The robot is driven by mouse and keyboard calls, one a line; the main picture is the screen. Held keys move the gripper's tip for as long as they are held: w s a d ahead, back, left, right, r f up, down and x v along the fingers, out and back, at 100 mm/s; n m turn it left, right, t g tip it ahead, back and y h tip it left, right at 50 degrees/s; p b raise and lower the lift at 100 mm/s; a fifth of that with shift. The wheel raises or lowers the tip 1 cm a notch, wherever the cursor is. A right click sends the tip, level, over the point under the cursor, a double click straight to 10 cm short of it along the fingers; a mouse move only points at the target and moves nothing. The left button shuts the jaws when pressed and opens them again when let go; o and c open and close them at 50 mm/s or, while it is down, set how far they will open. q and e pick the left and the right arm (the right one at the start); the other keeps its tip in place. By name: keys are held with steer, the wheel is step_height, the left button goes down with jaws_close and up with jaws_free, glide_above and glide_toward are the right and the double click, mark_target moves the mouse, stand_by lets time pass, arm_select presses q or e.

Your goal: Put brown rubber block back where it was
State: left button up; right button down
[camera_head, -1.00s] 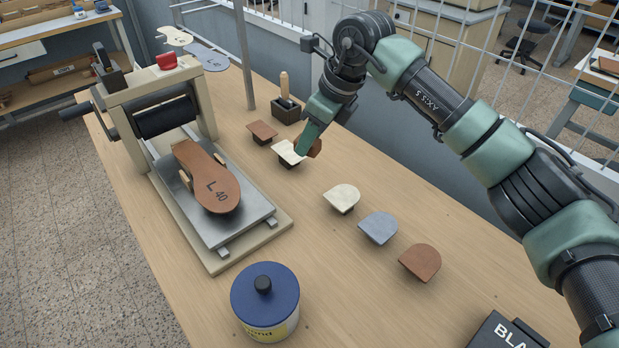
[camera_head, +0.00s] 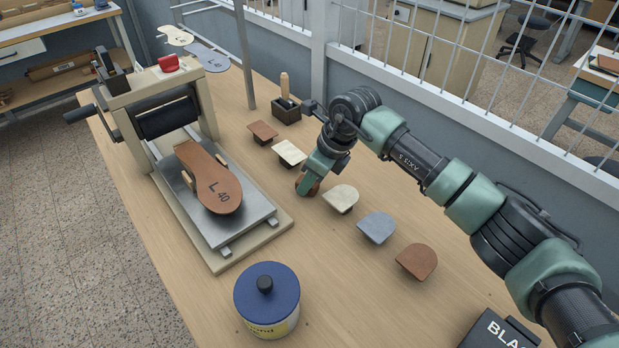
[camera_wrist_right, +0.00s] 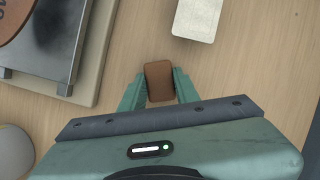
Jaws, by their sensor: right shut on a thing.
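My right gripper (camera_head: 310,181) is shut on the brown rubber block (camera_wrist_right: 159,80). In the wrist view the block sits between the two green fingers. In the head view the block (camera_head: 303,188) shows partly behind the fingers, low over the table; I cannot tell whether it touches the wood. It is in the row between the cream square block (camera_head: 290,151) and the cream rounded block (camera_head: 341,197). The cream square block also shows in the wrist view (camera_wrist_right: 197,16), apart from my fingers. My left gripper is not in view.
A brown square block (camera_head: 262,131) is farther back; grey (camera_head: 377,227) and brown (camera_head: 416,261) rounded blocks are nearer. The press (camera_head: 238,237) with the L 40 insole (camera_head: 216,187) stands left. A blue-lidded tin (camera_head: 267,290) is in front. A tool holder (camera_head: 287,113) is behind.

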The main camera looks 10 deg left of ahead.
steer(key=shift+f, duration=0.1)
steer(key=c, duration=1)
jaws_free()
steer(key=shift+c, duration=0.2)
steer(key=shift+r, duration=0.25)
steer(key=shift+d+r, duration=0.1)
steer(key=shift+r, duration=0.1)
steer(key=b+v, duration=0.2)
steer(key=v, duration=0.9)
steer(key=shift+r+b, duration=0.2)
steer(key=shift+b, duration=0.2)
steer(key=shift+s+f, duration=0.1)
